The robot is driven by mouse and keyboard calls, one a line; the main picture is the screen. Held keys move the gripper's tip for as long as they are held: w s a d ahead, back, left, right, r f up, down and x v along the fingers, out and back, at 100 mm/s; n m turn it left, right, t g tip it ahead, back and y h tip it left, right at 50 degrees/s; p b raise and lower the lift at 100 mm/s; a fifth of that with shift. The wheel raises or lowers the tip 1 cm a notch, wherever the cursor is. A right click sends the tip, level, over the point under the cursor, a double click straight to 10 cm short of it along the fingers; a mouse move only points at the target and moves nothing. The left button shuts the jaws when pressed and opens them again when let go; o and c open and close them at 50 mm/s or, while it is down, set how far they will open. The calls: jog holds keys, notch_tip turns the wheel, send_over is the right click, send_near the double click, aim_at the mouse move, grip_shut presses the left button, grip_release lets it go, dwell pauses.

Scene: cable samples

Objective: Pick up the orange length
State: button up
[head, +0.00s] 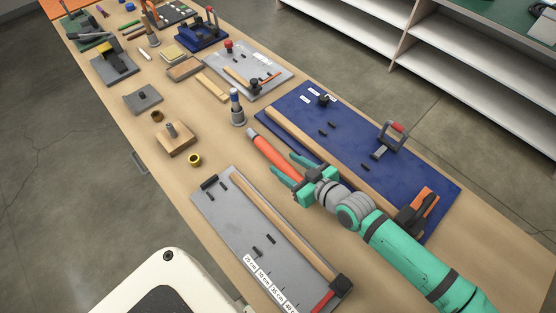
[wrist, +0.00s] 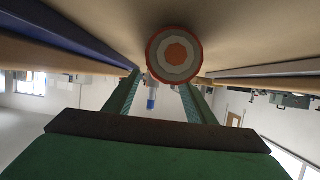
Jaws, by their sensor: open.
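The orange length (head: 272,153) is a thick round piece lying on the wooden table, between the blue board and the grey board, with a grey far end. My gripper (head: 284,165) is open at its near end, with its teal fingers to either side in the head view. In the wrist view, the near end of the orange length (wrist: 174,53) shows as a round face with orange, pale and grey rings. It appears between and just above the two fingers (wrist: 162,88). I cannot tell whether either finger touches it.
A blue board (head: 345,135) with a wooden strip and clamp lies to the right. A grey board (head: 235,220) with length labels lies to the lower left. A grey post with a blue top (head: 236,108) stands beyond the orange length's far end.

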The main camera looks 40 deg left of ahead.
aim_at(283, 162)
jog(key=shift+x, duration=1.7)
jog(key=shift+c, duration=0.3)
grip_shut()
jog(key=shift+r, duration=0.1)
